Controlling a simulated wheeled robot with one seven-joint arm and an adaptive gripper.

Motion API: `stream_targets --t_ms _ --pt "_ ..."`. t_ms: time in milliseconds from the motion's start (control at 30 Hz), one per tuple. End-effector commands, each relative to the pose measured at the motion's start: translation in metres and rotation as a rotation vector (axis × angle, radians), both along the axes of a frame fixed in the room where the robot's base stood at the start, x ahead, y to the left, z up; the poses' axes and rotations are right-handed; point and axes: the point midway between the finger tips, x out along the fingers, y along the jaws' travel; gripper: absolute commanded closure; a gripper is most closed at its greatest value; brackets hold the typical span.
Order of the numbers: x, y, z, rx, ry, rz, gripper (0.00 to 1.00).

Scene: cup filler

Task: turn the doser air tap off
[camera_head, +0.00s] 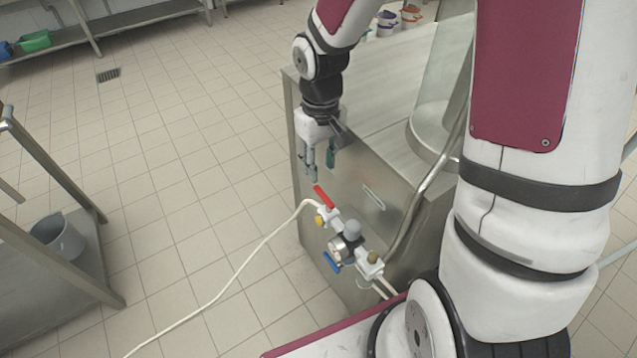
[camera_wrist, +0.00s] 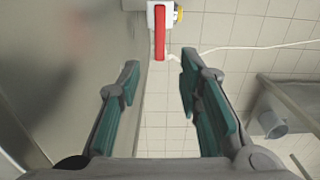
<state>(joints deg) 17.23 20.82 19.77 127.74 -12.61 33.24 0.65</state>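An air assembly is mounted on the side of the steel machine (camera_head: 345,185). At its upper end is a tap with a red lever (camera_head: 324,197); at its lower end is a blue lever (camera_head: 332,262). I cannot tell which lever is the doser's.
A cream hose (camera_head: 243,268) runs from the red-lever tap across the tiled floor. A bent metal pipe (camera_head: 427,190) passes near the regulator. A steel rack with a grey bucket (camera_head: 58,238) stands at left. The floor between is clear apart from the hose.

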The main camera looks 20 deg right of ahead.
Motion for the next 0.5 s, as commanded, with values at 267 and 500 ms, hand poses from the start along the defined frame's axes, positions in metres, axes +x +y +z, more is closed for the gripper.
stream_targets --t_ms 267,500 --pt "0.0 0.0 -0.053 0.0 0.003 0.001 0.68" --pt "0.0 0.0 -0.074 0.0 0.001 0.0 0.68"
